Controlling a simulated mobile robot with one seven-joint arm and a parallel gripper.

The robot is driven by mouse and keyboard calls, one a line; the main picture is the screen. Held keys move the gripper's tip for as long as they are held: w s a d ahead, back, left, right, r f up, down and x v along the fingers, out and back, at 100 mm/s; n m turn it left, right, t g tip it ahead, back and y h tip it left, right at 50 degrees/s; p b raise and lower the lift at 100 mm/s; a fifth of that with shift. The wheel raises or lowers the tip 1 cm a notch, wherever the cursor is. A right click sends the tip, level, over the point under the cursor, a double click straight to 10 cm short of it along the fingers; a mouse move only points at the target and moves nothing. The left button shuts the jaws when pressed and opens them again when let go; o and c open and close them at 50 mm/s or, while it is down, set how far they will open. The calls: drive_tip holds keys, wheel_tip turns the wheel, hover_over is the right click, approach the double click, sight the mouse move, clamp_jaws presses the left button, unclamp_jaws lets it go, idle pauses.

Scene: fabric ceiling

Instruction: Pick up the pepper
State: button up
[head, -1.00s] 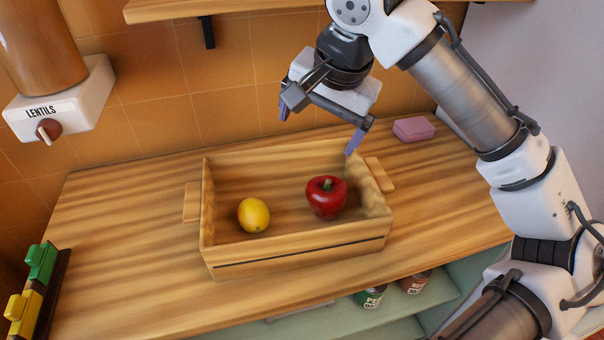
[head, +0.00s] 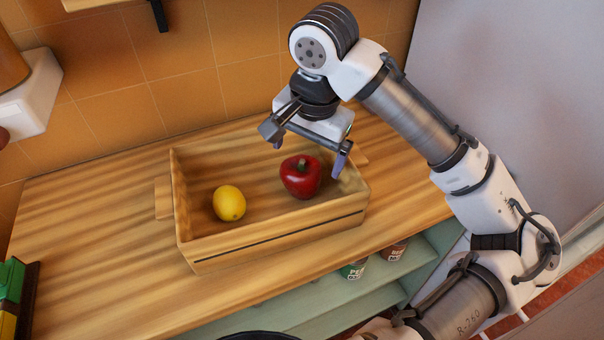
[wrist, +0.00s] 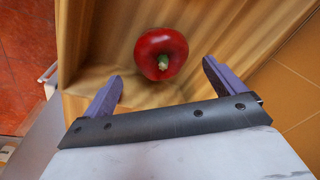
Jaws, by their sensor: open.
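A red pepper (head: 301,177) with a short stem sits upright in the right part of a wooden tray (head: 270,231). In the wrist view the pepper (wrist: 161,54) lies ahead of the fingertips, near the middle between them, and does not touch them. My gripper (head: 309,160) is open and empty, above the right end of the tray, just behind and over the pepper. Its two purple fingers also show wide apart in the wrist view (wrist: 162,78).
The tray's walls (head: 180,205) surround both items. A tiled wall (head: 190,100) stands behind the wooden counter (head: 90,215). Cans (head: 354,269) stand on a shelf below.

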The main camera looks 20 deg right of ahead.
sight(302, 160)
drive_tip(key=f, duration=0.4)
drive_tip(key=shift+w+a, duration=0.35)
drive_tip(key=shift+r, duration=0.1)
drive_tip(key=c, duration=1.1)
